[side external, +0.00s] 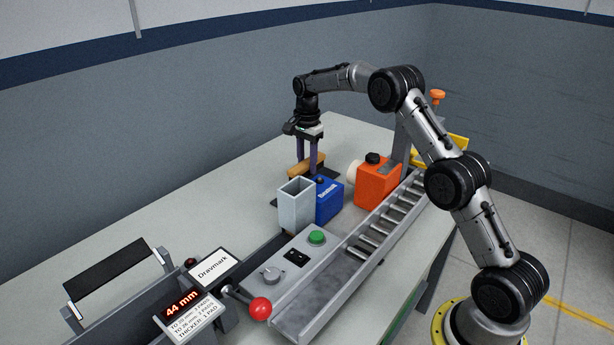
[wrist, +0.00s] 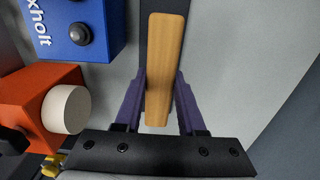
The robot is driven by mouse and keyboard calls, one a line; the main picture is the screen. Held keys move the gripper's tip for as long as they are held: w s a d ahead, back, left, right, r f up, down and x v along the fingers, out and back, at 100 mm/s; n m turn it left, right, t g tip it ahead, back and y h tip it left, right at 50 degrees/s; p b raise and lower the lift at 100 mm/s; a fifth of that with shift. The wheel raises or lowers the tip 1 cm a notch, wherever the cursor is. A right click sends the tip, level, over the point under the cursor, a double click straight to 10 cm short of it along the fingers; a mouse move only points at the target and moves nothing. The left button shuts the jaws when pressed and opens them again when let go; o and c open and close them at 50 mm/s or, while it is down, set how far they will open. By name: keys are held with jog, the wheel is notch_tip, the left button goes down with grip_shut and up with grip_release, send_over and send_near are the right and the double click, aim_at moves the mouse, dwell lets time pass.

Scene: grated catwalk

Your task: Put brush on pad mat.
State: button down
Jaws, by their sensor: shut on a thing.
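The brush shows as a long wooden block (wrist: 164,60) between my gripper's purple fingers in the wrist view. In the side external view its wooden body (side external: 297,170) is low behind the blue box, partly hidden. My gripper (side external: 307,165) points down and is shut on the brush; it also shows in the wrist view (wrist: 160,82). A dark flat strip (wrist: 148,45) lies beneath the brush in the wrist view. I cannot tell whether this strip is the pad mat, or whether the brush touches it.
A blue box (side external: 329,200) and an open grey bin (side external: 296,205) stand just in front of my gripper. An orange container (side external: 378,183) stands to the right, beside a roller track (side external: 378,232). The table (side external: 190,210) is clear at the left.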

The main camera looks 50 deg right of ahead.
aim_at(307, 175)
jog(key=shift+f, duration=2.1)
jog(key=shift+f, duration=0.1)
jog(key=c, duration=0.5)
grip_release()
